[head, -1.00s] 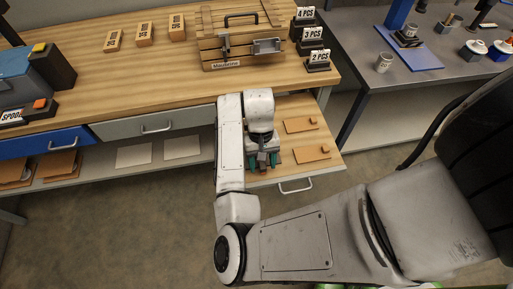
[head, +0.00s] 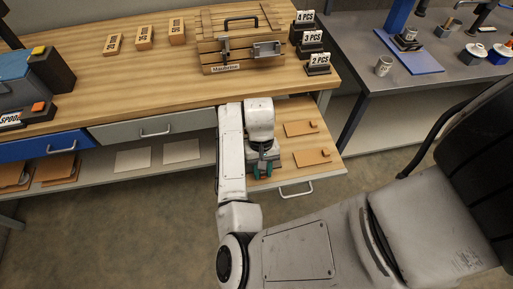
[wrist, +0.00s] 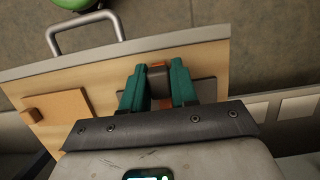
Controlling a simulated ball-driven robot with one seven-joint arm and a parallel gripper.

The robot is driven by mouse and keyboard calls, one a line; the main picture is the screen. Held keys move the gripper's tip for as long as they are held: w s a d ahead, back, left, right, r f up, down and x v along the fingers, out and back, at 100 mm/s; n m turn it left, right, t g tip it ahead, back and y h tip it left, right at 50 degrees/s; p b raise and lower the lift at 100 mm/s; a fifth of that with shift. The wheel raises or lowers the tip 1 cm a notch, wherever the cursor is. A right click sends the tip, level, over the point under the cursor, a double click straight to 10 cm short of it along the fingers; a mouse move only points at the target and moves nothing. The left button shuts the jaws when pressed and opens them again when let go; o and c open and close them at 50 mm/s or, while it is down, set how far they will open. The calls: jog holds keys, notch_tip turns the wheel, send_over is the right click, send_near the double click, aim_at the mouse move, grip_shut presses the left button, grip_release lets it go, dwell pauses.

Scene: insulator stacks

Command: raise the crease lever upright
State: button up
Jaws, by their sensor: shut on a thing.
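My gripper (head: 263,169) points down over the open drawer (head: 292,170) under the bench. In the wrist view, its green fingers (wrist: 157,88) are shut on a small brown-and-grey block (wrist: 157,76) between them. A dark grey plate (wrist: 207,91) lies under the fingers; whether the block is joined to it I cannot tell. The slatted wooden press (head: 240,36) stands at the back of the bench. It bears a black bar handle (head: 240,19) and an upright metal piece (head: 225,49) at its front. I cannot tell which part is the crease lever. My gripper is well away from the press.
Tan plates with small knobs (head: 300,127) lie in the drawer at right. The drawer's metal handle (head: 296,190) sticks out in front. Signs on black stands (head: 319,63) stand right of the press. The bench top (head: 130,80) left of it is largely clear.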

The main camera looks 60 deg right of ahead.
jog(key=shift+p+v, duration=1.3)
jog(key=shift+v, duration=0.05)
jog(key=shift+r, duration=0.1)
jog(key=shift+p+v, duration=1.2)
jog(key=shift+r, duration=0.1)
jog(key=shift+w+d+r+p, duration=0.2)
jog(key=shift+d+r+p, duration=0.05)
jog(key=shift+r+p, duration=0.35)
jog(key=shift+w+d+r+p, duration=0.15)
jog(key=shift+d+r+p, duration=0.05)
jog(key=shift+r+p, duration=0.35)
